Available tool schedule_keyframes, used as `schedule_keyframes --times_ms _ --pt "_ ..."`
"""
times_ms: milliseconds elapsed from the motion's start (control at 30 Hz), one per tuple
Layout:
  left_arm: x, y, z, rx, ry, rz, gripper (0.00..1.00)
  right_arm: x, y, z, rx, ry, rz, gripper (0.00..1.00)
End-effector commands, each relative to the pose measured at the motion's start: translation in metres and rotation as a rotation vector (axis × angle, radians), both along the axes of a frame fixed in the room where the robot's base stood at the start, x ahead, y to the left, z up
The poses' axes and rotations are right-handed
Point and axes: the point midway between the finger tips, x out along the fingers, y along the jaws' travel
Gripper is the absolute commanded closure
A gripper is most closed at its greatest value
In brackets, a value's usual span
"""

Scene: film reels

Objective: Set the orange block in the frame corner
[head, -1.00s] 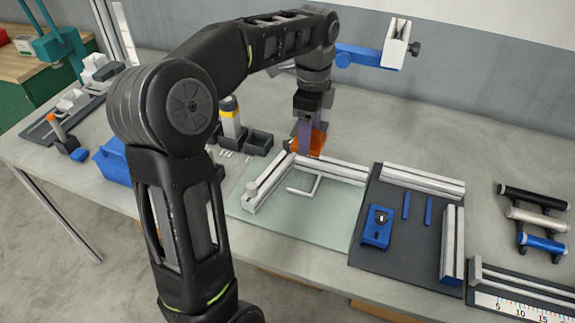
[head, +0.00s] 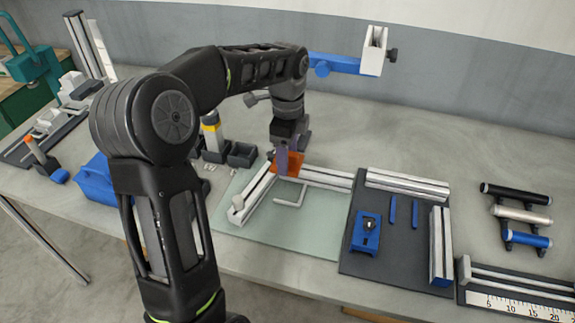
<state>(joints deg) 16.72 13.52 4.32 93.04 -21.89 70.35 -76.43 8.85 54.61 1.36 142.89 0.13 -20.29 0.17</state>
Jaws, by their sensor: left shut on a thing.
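The orange block (head: 289,164) is between the fingers of my left gripper (head: 289,167), which is shut on it. The block is at the back-left corner of the pale L-shaped frame (head: 325,178), where its two rails meet. The fingers hide part of the block, and I cannot tell whether it touches the frame. The frame lies on a pale green mat (head: 300,236). A thin pale L-shaped rod (head: 290,200) lies inside the corner. My right gripper is not in view.
A dark board (head: 385,265) with rails, a blue clamp (head: 366,232) and two blue strips lies to the right. Rollers (head: 515,213) and a ruler (head: 520,304) are farther right. Dark bins (head: 242,154) and a blue box (head: 93,181) stand left. The back-right tabletop is clear.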

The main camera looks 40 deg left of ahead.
Motion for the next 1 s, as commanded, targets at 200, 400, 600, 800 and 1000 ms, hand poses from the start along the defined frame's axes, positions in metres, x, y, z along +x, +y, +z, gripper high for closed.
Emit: schedule_keyframes --times_ms 200,400,600,800,1000 --pt "0.0 0.0 0.0 0.001 -0.002 0.0 0.9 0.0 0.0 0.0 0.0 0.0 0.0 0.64" --pt "0.0 0.0 -0.016 -0.001 0.002 -0.001 0.9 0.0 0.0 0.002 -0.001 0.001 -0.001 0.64" --pt "0.0 0.0 -0.037 0.0 0.0 -0.001 0.9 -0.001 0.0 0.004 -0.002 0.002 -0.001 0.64" --pt "0.0 0.0 -0.037 0.0 -0.001 0.0 0.9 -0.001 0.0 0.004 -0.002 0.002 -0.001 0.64" --pt "0.0 0.0 -0.042 0.0 -0.001 -0.001 0.9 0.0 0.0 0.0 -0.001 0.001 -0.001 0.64"
